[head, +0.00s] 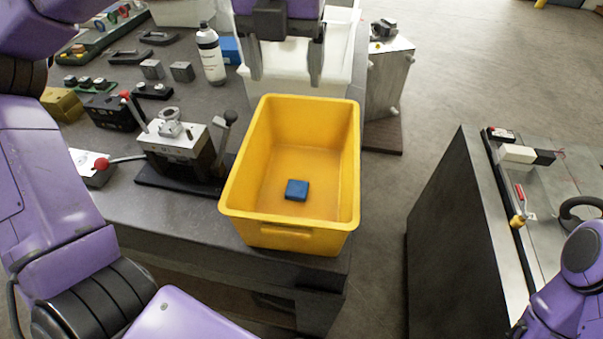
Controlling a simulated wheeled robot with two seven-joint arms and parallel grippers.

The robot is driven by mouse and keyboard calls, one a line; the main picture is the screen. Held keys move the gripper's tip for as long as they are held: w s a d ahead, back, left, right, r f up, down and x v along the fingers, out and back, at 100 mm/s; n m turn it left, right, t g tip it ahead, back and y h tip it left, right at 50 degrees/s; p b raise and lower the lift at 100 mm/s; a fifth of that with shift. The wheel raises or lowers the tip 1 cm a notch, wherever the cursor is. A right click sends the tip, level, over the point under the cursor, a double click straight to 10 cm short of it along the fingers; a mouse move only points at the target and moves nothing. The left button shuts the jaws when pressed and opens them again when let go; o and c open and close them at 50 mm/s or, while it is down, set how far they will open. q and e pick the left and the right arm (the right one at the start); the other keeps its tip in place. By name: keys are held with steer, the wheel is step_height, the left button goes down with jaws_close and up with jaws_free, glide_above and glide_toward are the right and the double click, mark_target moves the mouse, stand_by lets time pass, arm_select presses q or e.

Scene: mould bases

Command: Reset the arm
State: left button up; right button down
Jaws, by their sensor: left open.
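My left gripper (287,72) hangs at the top middle, its two dark fingers spread apart with nothing between them. It is above and behind the far edge of a yellow bin (232,190). A small blue block (297,190) lies on the bin's floor, apart from the gripper. My right arm (575,285) shows in purple at the lower right corner. Its gripper is outside the picture.
The bin stands at the right end of a dark workbench (190,225). A lever-topped mould base (180,145), a white bottle (210,53) and several metal parts are left of it. A white container (345,50) stands behind. Another bench (455,200) is at right, with floor between.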

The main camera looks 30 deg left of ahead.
arm_select(q)
steer(key=shift+s+r, duration=0.15)
steer(key=shift+r, duration=0.85)
steer(key=shift+r, duration=0.1)
